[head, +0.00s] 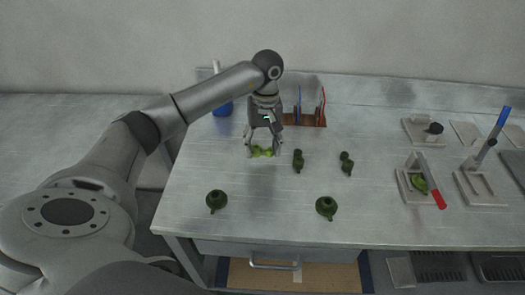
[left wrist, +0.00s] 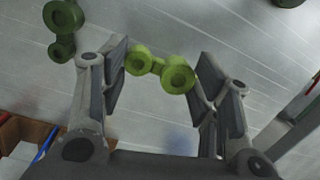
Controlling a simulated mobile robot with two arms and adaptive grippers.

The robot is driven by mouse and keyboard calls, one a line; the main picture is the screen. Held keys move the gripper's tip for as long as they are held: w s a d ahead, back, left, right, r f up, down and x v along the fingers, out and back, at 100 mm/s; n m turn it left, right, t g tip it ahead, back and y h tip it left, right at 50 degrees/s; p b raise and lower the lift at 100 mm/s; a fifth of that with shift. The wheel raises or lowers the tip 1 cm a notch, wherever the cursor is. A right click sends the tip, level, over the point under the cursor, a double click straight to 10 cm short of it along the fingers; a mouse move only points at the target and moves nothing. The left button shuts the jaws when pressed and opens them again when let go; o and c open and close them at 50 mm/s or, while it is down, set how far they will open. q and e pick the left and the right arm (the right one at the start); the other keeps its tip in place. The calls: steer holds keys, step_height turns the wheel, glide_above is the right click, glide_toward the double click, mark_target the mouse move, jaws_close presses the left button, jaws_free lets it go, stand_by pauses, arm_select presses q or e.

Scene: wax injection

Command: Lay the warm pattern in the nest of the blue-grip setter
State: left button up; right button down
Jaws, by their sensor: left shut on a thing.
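The lighter, yellow-green pattern (head: 262,152), a dumbbell-like piece with two round ends, is between the fingers of my left gripper (head: 263,154). The left gripper is shut on it, over the left-middle of the bench; the pattern also shows in the left wrist view (left wrist: 160,68). I cannot tell how far it is above the bench. The blue-grip setter (head: 481,187) stands at the right, its blue-ended lever (head: 501,119) raised at a slant. Its base looks empty of any green piece. My right gripper is not in view.
Several darker green pieces (head: 298,161) stand on the bench (head: 265,220). A red-grip setter (head: 404,187) holds a green piece under its lowered lever. A fixture with a dark knob (head: 435,128) is behind it. A brown rack (head: 310,121) and blue bottle (head: 223,108) stand at the back.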

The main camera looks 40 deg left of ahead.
mark_target(263, 151)
arm_select(q)
steer(key=shift+w+a+f, duration=0.1)
steer(key=shift+w+f, duration=0.05)
steer(key=shift+f, duration=0.2)
step_height(263, 151, down, 2)
steer(key=shift+f+p, duration=0.1)
steer(key=shift+p, duration=0.6)
steer(key=shift+f+b, duration=0.35)
steer(key=shift+f, duration=0.15)
steer(key=o, duration=0.9)
steer(key=shift+c, duration=0.2)
steer(key=shift+r, duration=0.1)
